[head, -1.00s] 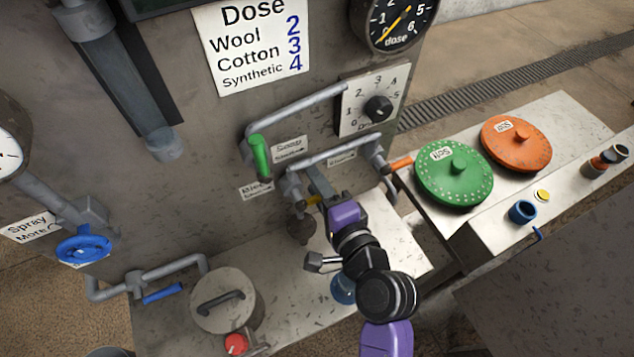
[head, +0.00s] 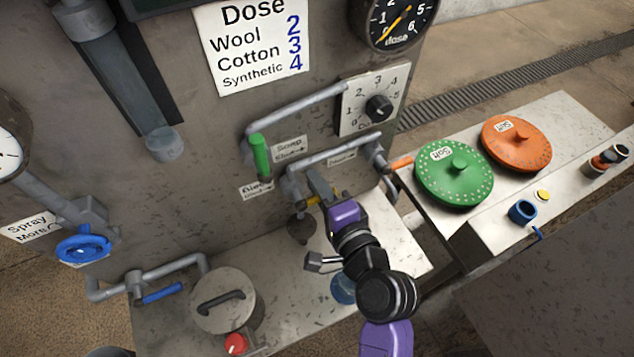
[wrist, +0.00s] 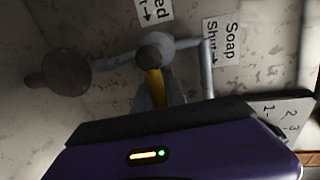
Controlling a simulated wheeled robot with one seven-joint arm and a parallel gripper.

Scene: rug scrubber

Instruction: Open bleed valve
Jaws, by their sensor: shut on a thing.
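The bleed valve has a yellow handle (head: 312,200) on grey pipework low on the machine's front, above a round dark outlet (head: 301,229). A partly hidden "Bleed" label (head: 257,189) is on the panel to its left. My gripper (head: 320,187) reaches in from the lower right and is shut on the yellow handle. In the wrist view the yellow handle (wrist: 155,86) runs from a round grey pipe end down between the fingers (wrist: 157,98). My purple wrist body hides the lower part of that view.
A green handle (head: 260,154) hangs close above left, and an orange handle (head: 401,162) sticks out to the right. A lidded grey pot (head: 222,312) stands on the ledge at lower left. Green (head: 455,185) and orange (head: 517,143) lids lie on the right bench.

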